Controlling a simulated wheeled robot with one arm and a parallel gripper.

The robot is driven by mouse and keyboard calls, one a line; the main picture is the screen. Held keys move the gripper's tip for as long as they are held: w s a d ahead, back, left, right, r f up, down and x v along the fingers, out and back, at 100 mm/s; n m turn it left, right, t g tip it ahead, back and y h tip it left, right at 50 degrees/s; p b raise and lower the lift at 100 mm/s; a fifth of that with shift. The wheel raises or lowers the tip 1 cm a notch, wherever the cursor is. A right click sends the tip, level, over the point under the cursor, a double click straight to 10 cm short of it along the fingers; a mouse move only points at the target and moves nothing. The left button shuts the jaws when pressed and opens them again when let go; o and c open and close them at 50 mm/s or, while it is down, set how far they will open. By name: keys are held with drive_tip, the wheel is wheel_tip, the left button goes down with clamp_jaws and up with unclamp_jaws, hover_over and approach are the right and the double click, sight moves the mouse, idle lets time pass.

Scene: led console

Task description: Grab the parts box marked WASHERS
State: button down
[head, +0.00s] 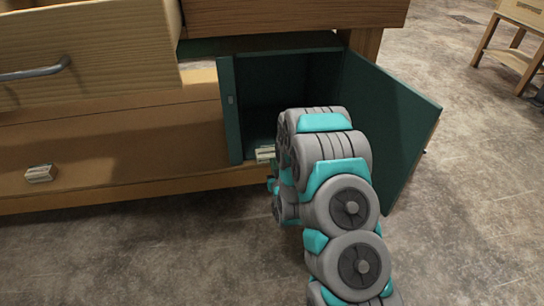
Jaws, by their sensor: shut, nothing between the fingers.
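No box with a readable WASHERS mark shows in the head view. A dark green cabinet (232,110) stands open in the wooden console, and its inside is dark. A small pale block-like piece (265,154) shows at the cabinet's bottom front edge, just left of my arm. I cannot tell whether it is a handle or part of a box. My grey and teal arm reaches up to the front of the cabinet and covers part of the opening. My gripper's fingers are hidden behind the arm links.
The green cabinet door (388,125) is swung open to the right of my arm. A wooden drawer (90,50) juts out at the upper left. A lower drawer front carries a small pale handle (40,173). A wooden stand (512,50) is at the far right. The floor in front is clear.

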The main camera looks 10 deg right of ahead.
drive_tip(key=s+p, duration=0.2)
drive_tip(key=p, duration=0.1)
drive_tip(key=s+p, duration=0.1)
drive_tip(key=p, duration=0.3)
drive_tip(key=shift+s+r, duration=0.2)
drive_tip(key=shift+s, duration=0.15)
